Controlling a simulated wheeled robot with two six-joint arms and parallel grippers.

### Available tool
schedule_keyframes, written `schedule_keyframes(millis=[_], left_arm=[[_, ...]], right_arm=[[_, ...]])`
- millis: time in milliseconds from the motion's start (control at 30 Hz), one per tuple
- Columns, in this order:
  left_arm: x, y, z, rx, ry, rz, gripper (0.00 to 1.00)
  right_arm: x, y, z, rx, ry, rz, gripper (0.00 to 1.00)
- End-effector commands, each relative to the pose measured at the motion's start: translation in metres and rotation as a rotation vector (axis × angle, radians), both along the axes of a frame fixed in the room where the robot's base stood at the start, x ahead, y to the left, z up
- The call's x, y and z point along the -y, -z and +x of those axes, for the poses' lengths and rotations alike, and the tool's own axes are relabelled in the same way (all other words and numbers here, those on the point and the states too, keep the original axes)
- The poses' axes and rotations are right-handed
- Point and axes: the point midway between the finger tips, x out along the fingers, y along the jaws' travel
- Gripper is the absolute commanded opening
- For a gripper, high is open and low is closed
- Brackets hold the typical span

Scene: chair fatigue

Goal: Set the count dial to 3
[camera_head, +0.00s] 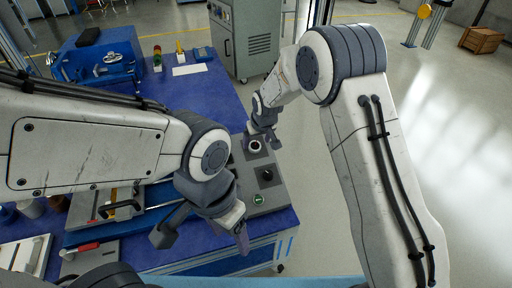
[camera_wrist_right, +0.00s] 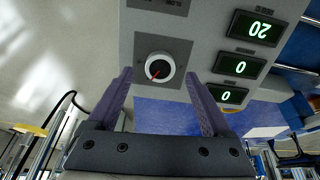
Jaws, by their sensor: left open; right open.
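The control panel (camera_head: 283,192) lies on the blue bench's right end. A round dial (camera_wrist_right: 160,67) with a pale rim and a red pointer line sits on a dark square plate; it also shows in the head view (camera_head: 254,147). Its markings are too small to read, so I cannot tell its setting. My right gripper (camera_head: 262,138) is open at this dial, its fingers on either side of it in the wrist view and apparently not touching. A black knob (camera_head: 267,174) sits nearer on the panel. My left gripper (camera_head: 205,238) is open and empty near the bench's front edge.
Green displays show upside down in the wrist view: one reads 20 (camera_wrist_right: 258,29), two read 0 (camera_wrist_right: 240,66). A blue vise-like fixture (camera_head: 98,62) and a small stack light (camera_head: 157,58) stand at the back. A grey cabinet (camera_head: 243,35) stands behind the bench.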

Motion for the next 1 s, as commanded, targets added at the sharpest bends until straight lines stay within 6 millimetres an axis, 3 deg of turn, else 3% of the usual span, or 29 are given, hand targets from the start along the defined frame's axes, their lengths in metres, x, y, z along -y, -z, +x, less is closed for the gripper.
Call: schedule_keyframes(millis=[33,200,567,800,1000], left_arm=[[0.0,0.004,0.0,0.0,0.0,0.0,0.67],[0.0,0.007,0.0,0.0,0.0,0.0,0.67],[0.0,0.008,0.0,0.0,0.0,0.0,0.67],[0.0,0.008,0.0,0.0,0.0,0.0,0.67],[0.0,0.006,0.0,0.0,0.0,0.0,0.67]], right_arm=[[-0.001,0.01,0.003,-0.001,0.0,0.0,0.84],[-0.003,0.026,0.01,0.001,0.0,0.0,0.84],[-0.004,0.03,0.012,0.001,0.0,0.0,0.84],[-0.004,0.029,0.012,0.001,0.0,0.0,0.0],[-0.004,0.029,0.012,0.001,-0.01,-0.004,0.0]])
